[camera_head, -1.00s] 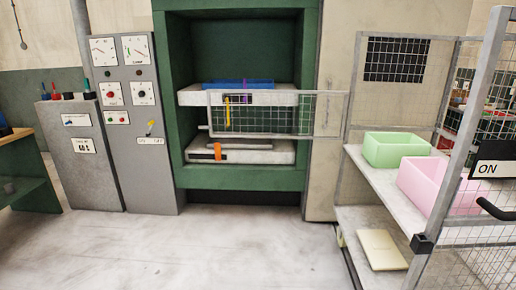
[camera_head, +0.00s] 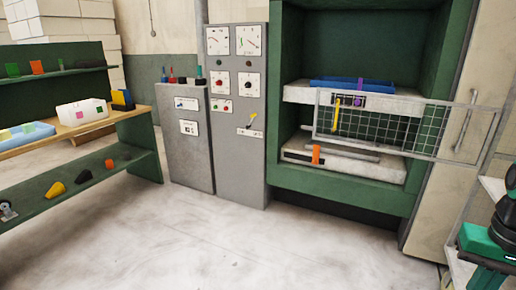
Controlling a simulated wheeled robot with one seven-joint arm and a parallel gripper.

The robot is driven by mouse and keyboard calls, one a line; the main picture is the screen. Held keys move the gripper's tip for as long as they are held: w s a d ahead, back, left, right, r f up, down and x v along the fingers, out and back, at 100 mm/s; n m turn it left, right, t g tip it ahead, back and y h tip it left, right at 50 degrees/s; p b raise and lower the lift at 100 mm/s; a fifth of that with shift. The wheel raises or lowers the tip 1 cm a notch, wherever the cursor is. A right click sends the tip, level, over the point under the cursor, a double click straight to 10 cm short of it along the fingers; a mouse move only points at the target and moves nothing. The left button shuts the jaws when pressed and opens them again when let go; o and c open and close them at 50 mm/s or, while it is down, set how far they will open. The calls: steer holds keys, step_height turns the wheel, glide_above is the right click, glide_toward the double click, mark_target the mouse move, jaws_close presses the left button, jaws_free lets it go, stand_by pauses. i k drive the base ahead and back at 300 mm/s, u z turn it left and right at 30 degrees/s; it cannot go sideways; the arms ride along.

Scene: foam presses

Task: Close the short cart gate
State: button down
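A low wire-mesh panel (camera_head: 385,125) in a light metal frame stands across the front of the green press at the right. It looks like the short cart gate, swung out leftward, but I cannot tell for sure where it is hinged. Its right end comes near the cart's edge. Only a sliver of the cart (camera_head: 492,188), a pale shelf edge, shows at the right border. A black and teal part at the lower right corner looks like part of my arm. No gripper fingers show.
The green press (camera_head: 285,110) holds white platens with blue and orange pieces. Grey control cabinets (camera_head: 238,145) stand to its left. A bench (camera_head: 115,118) with shelves and several small items is at far left. The pale floor (camera_head: 190,250) in front is clear.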

mark_target(498, 111)
steer(key=u, duration=0.35)
steer(key=i, duration=2.85)
steer(key=z, duration=1.1)
steer(key=i, duration=0.55)
steer(key=z, duration=0.1)
